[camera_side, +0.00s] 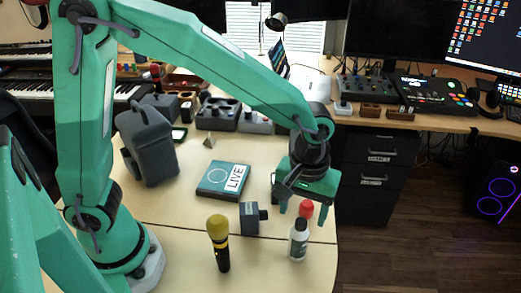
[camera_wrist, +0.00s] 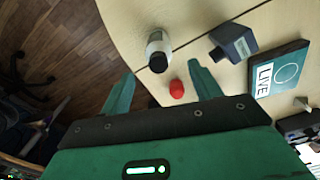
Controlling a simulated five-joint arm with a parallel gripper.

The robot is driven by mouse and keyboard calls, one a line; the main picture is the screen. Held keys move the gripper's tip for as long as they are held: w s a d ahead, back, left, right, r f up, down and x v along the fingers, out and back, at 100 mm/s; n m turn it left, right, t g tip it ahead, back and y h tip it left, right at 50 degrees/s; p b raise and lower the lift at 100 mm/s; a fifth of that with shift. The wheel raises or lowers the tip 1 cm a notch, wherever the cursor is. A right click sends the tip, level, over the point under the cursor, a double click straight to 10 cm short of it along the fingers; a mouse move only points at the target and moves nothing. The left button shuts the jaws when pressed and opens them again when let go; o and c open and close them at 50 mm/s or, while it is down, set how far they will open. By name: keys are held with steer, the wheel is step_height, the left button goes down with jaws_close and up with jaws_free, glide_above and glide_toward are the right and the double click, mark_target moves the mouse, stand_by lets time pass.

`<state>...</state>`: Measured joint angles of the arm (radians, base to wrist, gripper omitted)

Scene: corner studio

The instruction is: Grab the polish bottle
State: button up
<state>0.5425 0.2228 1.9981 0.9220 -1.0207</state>
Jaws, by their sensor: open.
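My gripper (camera_side: 304,210) is open and empty, above and slightly behind the bottle in the side view. Its two green fingers (camera_wrist: 161,72) show in the wrist view with nothing held. The bottle appears apart from both fingers.
A small red object (camera_side: 306,208) sits behind the bottle; it also shows between the fingers in the wrist view (camera_wrist: 177,88). The table edge is close on the right.

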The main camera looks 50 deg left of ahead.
mark_target(302, 221)
steer(key=shift+s+d+f, duration=0.1)
steer(key=shift+f, duration=1.55)
steer(key=shift+s+d+f, duration=0.1)
steer(key=shift+f, duration=1.5)
steer(key=shift+w, duration=0.1)
steer(key=c, duration=1.1)
steer(key=shift+c, duration=0.2)
steer(key=shift+r, duration=0.15)
steer(key=shift+r, duration=0.55)
steer(key=r, duration=0.3)
steer(key=shift+s+d+r, duration=0.1)
steer(key=shift+s, duration=0.15)
steer(key=s+d+r, duration=0.5)
steer(key=s+r, duration=0.1)
steer(key=s, duration=0.4)
steer(key=shift+r, duration=0.25)
